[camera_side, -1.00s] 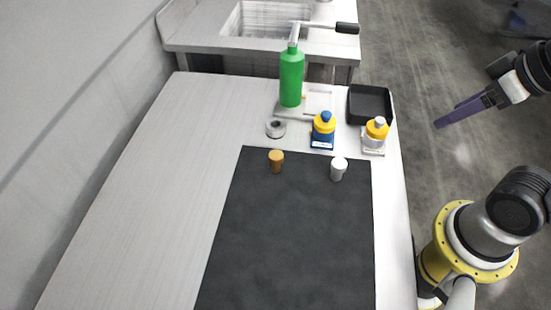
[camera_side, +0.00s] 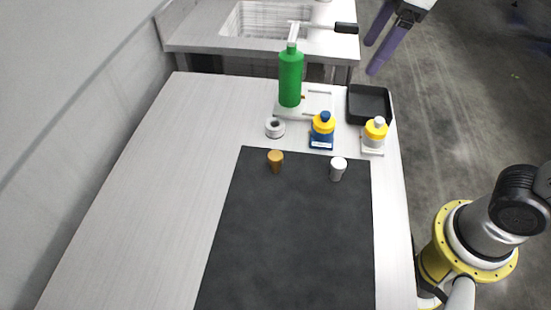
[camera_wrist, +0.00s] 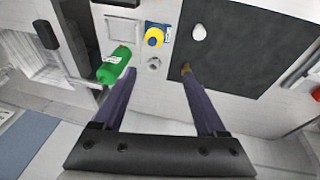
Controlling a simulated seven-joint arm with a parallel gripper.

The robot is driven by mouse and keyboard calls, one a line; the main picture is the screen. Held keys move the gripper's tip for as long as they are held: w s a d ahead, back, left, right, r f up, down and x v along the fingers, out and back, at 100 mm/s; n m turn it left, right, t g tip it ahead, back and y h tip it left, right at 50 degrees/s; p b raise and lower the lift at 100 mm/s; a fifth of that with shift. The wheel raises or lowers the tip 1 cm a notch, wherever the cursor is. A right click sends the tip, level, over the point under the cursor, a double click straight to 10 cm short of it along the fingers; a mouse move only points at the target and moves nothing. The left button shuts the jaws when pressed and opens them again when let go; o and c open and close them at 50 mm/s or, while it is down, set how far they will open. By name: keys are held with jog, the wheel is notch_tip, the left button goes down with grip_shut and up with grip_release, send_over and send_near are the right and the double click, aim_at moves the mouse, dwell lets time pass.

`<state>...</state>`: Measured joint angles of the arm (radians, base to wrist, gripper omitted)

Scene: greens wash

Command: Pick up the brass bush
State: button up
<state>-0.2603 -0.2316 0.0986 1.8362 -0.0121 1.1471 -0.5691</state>
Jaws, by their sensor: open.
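The brass bush (camera_side: 275,161) is a small brownish-gold tapered piece standing upright near the far left corner of the dark mat (camera_side: 290,240). In the wrist view the bush (camera_wrist: 186,68) shows just beyond the tip of the right finger, partly hidden by it. My gripper (camera_side: 374,54) is open and empty in the side view, high at the top right, well apart from the bush. Its two purple fingers (camera_wrist: 160,75) are spread in the wrist view.
A silver-white piece (camera_side: 338,170) stands to the right of the bush. The left tabletop is clear.

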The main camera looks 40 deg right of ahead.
jog(key=w+a+f+n+g, duration=0.25)
jog(key=w+a+f, duration=0.3)
jog(key=a, duration=0.45)
jog(key=n, duration=0.2)
send_over(275, 155)
notch_tip(275, 155, down, 5)
jog(key=shift+g+h, duration=0.35)
jog(key=shift+h, duration=0.05)
jog(key=f, duration=0.8)
jog(key=shift+s+a+f, duration=0.15)
jog(key=shift+s+a, duration=0.15)
jog(key=shift+s, duration=0.05)
jog(key=shift+w+d+f, duration=0.1)
jog(key=shift+w+f, duration=0.05)
jog(key=shift+f, duration=0.75)
jog(key=shift+w+d+f, duration=0.1)
jog(key=shift+d+f, duration=0.05)
jog(key=shift+f, duration=0.7)
jog(key=shift+w+d+f, duration=0.1)
jog(key=shift+w+f, duration=0.05)
jog(key=shift+f, duration=0.75)
grip_shut()
